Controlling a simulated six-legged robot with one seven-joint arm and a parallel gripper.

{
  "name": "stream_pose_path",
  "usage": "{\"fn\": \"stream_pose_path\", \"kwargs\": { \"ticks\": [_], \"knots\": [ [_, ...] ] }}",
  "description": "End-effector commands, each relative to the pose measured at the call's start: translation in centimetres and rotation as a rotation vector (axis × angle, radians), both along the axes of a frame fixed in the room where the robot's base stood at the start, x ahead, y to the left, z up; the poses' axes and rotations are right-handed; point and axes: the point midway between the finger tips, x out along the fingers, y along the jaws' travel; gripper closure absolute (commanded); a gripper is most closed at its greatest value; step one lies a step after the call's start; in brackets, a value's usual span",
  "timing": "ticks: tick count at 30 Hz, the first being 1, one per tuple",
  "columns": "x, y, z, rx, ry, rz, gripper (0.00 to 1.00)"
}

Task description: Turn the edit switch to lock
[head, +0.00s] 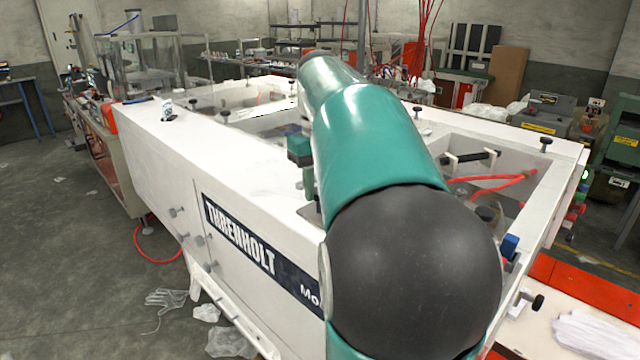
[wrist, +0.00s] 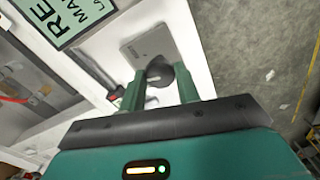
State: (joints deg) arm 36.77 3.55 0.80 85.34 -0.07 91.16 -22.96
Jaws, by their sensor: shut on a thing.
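In the wrist view, a dark round knob (wrist: 160,72), which I take to be the edit switch, stands by a grey plate (wrist: 150,44) on a white machine surface. My gripper (wrist: 160,80) has its two green fingers on either side of the knob and is shut on it. No lettering on the plate is readable, so the switch's position cannot be told. In the head view my arm covers much of the machine, and the knob is hidden.
The long white machine (head: 160,140) with a THRENHOLT label (head: 240,238) fills the middle. A red hose (head: 500,178) runs in an open bay at right. Gloves (head: 168,298) lie on the open floor at left.

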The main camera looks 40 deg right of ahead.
Motion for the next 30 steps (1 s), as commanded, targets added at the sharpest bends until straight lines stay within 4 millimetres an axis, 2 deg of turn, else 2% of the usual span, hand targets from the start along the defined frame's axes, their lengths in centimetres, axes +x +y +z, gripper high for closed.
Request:
{"fn": "stream_pose_path", "kwargs": {
  "ticks": [21, 30],
  "knots": [
    [0.07, -0.01, 0.07, -0.002, -0.004, 0.678, 0.91],
    [0.08, 0.00, 0.07, -0.002, -0.004, 0.910, 0.91]
  ]
}}
